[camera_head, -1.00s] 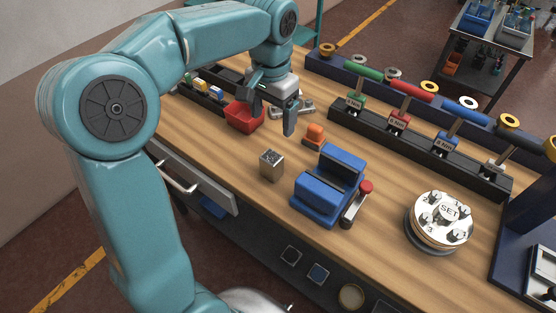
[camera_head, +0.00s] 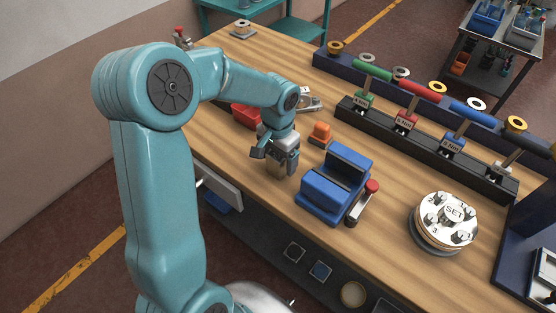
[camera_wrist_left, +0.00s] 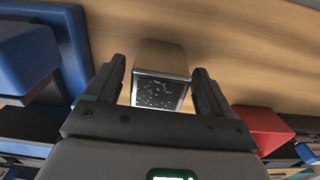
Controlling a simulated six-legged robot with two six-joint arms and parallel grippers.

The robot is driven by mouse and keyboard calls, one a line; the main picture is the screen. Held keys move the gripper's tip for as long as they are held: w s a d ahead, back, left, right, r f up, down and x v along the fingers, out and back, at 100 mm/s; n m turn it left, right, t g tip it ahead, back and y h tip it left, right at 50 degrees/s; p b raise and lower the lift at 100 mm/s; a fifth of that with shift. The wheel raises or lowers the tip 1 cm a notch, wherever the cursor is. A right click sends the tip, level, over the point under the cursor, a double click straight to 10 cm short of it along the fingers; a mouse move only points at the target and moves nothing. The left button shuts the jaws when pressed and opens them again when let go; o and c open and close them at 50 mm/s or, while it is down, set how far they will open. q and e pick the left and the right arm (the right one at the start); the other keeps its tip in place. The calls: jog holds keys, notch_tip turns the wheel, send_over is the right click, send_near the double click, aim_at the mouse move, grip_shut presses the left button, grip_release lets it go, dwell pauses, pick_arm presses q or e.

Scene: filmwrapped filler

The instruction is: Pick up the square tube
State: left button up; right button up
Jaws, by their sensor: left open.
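The square tube (camera_wrist_left: 161,92) is a short metal block with a speckled dark end face. In the left wrist view it sits on the wooden bench between the two fingers of my left gripper (camera_wrist_left: 159,74). A gap shows on either side of it. In the head view my left gripper (camera_head: 275,157) is open and points down at the tube, which it mostly hides. My right gripper is not in view.
A blue vise (camera_head: 334,184) with a red-ended lever stands close on the right. A red bin (camera_head: 245,115) and an orange block (camera_head: 320,133) are nearby behind. A round SET dial (camera_head: 445,222) stands further right. Bench between vise and dial is clear.

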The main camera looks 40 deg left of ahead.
pick_arm(q)
jog(key=shift+s+d, duration=0.1)
jog(key=shift+s, duration=0.05)
jog(key=shift+f, duration=0.1)
jog(key=c, duration=1.1)
jog(key=shift+c, duration=1.1)
jog(key=shift+r, duration=0.2)
